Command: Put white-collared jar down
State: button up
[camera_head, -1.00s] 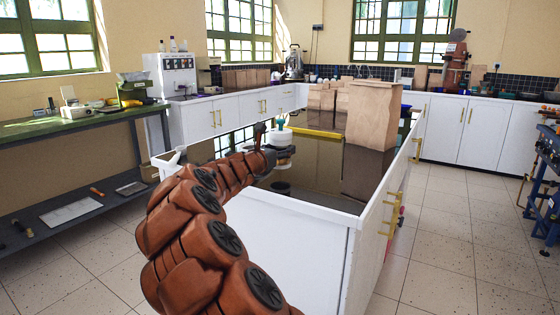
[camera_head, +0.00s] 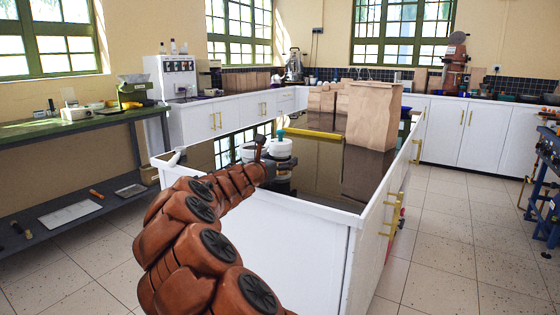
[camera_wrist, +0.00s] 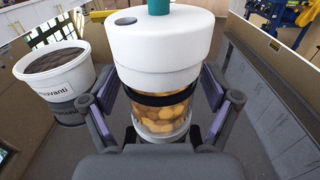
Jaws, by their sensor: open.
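The white-collared jar (camera_wrist: 165,48) stands upright on the dark countertop in the wrist view. It has a broad white top with a teal piece on it, a black band and a clear lower body with yellow-brown pieces inside. My gripper (camera_wrist: 163,100) is open, with one finger on each side of the jar's body below the collar. Whether the fingers still touch the jar is unclear. In the head view, the jar (camera_head: 280,147) is at the near left part of the island, and my gripper (camera_head: 271,166) is partly hidden by my arm.
A white tub (camera_wrist: 55,72) with dark contents and lettering stands close to the jar's left. A tall brown paper bag (camera_head: 373,115) stands farther right on the island. The glossy island top (camera_head: 318,172) between is clear.

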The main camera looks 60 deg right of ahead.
jog(key=shift+r, duration=0.2)
jog(key=a+p, duration=0.2)
jog(key=a, duration=1)
jog(key=shift+s, duration=0.25)
jog(key=shift+s, duration=0.1)
